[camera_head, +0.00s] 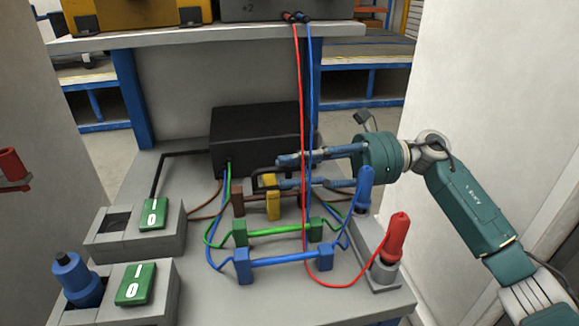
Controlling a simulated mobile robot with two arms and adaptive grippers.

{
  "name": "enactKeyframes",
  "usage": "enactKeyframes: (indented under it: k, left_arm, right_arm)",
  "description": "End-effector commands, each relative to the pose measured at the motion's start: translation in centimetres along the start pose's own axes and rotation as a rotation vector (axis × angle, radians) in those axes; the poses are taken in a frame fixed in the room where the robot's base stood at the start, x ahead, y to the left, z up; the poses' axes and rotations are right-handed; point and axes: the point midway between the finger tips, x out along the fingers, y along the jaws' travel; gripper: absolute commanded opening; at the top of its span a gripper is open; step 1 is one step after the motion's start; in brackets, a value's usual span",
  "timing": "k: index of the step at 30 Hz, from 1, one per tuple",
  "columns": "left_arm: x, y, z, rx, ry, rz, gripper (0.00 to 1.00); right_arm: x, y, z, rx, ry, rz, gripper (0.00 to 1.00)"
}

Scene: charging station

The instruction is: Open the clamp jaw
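I cannot tell for sure which part is the clamp jaw. A red-handled clamp (397,238) on a red cable stands upright in a grey holder (374,255) at the bench's right. A blue-handled clamp (364,190) stands behind it. My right gripper (262,176) reaches in from the right, its two fingers apart and nothing visible between them. The fingertips are in front of the black box, just above a yellow block (273,206) and a brown block (238,204) in the picture. I cannot tell whether they touch anything. My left gripper is out of view.
The black box (255,138) stands at the bench's back. Green (276,229) and blue (285,259) bars with wires lie in front. Two grey switch boxes (165,240) (150,297) and a blue plug (75,280) are at left. Red and blue cables (303,100) hang from the shelf.

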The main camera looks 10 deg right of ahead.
Motion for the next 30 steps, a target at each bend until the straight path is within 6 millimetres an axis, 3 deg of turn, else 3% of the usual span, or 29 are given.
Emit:
enactKeyframes:
  k: [11,12,16,30]
  left_arm:
    - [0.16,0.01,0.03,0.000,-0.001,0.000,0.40]
    - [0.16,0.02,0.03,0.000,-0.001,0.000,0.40]
    - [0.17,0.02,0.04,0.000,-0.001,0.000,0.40]
    - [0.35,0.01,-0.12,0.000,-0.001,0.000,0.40]
  right_arm:
    - [0.87,-0.01,0.02,-0.001,0.000,-0.001,0.28]
    - [0.87,-0.01,0.02,-0.001,0.000,-0.001,0.26]
    - [0.86,-0.01,0.02,-0.001,-0.001,-0.001,0.00]
    - [0.79,-0.92,0.61,0.035,-0.003,-0.005,0.00]
